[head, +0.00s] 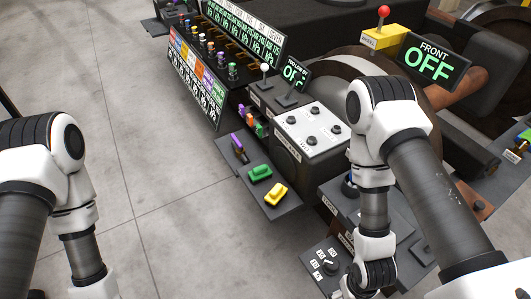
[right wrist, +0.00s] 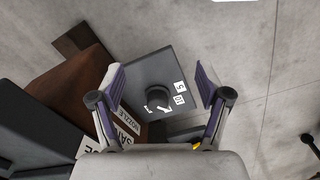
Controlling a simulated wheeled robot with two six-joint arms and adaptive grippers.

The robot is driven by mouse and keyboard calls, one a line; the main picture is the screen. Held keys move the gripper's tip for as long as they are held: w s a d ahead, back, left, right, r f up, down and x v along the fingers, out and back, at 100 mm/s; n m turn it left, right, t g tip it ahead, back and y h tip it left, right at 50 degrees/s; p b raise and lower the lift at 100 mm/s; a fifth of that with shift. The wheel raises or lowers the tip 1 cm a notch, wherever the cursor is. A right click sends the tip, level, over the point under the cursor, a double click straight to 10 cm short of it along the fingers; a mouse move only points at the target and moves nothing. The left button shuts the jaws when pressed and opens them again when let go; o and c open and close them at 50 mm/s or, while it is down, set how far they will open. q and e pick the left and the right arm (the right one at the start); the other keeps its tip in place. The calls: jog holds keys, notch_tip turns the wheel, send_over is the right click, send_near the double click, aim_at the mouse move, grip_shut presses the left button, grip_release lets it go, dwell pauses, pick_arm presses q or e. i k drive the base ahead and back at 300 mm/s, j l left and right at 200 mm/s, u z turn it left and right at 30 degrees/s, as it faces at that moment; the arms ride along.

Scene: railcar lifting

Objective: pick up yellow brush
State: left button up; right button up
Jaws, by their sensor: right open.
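The yellow brush (head: 277,194) lies on the dark grey shelf (head: 279,211) near the middle of the head view, beside a green brush-like piece (head: 260,172). My right arm comes down to the right of the shelf, apart from the brush. In the right wrist view my right gripper (right wrist: 162,82) is open and empty, its fingers apart over a panel with a black knob (right wrist: 157,94). A small yellow patch (right wrist: 195,141) shows there behind the right finger; I cannot tell what it is. My left gripper is below the frame of the head view.
A grey box with a white top (head: 312,128) stands right of the shelf. The knob panel (head: 329,266) is at the bottom. Concrete floor (head: 160,150) left of the shelf is clear.

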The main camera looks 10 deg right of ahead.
aim_at(274, 197)
jog(key=i+j+z, duration=0.25)
jog(key=i+j, duration=0.15)
jog(key=j, duration=0.25)
jog(key=i+j+z, duration=0.3)
jog(key=j, duration=0.4)
jog(key=i+j+z, duration=0.15)
jog(key=j, duration=0.25)
jog(key=i+l, duration=0.05)
jog(key=i, duration=0.05)
